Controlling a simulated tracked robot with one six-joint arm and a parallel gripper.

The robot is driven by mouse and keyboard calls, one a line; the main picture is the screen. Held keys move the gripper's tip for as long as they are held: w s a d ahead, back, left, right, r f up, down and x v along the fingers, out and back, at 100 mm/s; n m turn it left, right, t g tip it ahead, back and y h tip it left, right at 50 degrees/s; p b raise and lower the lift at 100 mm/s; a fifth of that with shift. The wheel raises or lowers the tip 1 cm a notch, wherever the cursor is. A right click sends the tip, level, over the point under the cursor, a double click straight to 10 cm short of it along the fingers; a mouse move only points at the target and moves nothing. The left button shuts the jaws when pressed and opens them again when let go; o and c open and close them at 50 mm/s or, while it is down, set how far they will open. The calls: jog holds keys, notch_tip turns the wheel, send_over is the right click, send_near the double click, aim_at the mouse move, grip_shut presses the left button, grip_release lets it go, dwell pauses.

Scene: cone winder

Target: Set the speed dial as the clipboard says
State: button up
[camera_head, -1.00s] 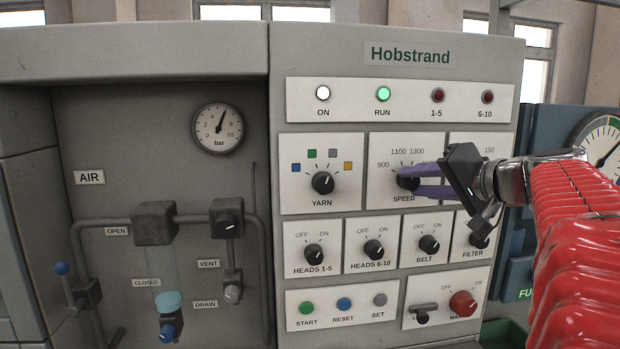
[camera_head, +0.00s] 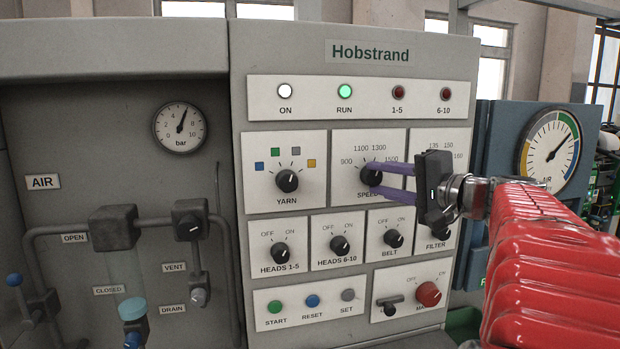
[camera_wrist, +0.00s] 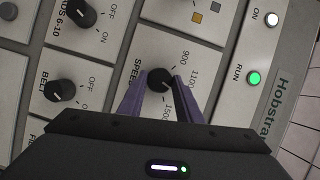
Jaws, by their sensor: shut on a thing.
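The speed dial (camera_head: 371,174) is a black knob on a white plate marked 900, 1100, 1300 and 1500. My gripper (camera_head: 374,178) reaches in from the right, its purple fingers shut on the dial. In the wrist view the speed dial (camera_wrist: 160,80) sits between the two fingertips (camera_wrist: 161,86). Its pointer mark is hard to read, so I cannot tell the exact setting. My gripper covers part of the SPEED label and the plate to the right. No clipboard shows in these views.
The yarn knob (camera_head: 288,181) is to the left. The heads 1-5 (camera_head: 285,251), heads 6-10 (camera_head: 340,245) and belt (camera_head: 393,239) knobs are below. A red main knob (camera_head: 428,294) is at the lower right. The RUN lamp (camera_head: 345,91) glows green.

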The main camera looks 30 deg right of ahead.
jog(key=shift+d+f, duration=0.1)
jog(key=shift+f, duration=0.05)
jog(key=o, duration=1)
jog(key=shift+o, duration=0.2)
jog(key=s+d+r, duration=0.1)
jog(key=s, duration=1.2)
jog(key=shift+s+d, duration=0.15)
jog(key=shift+s, duration=0.2)
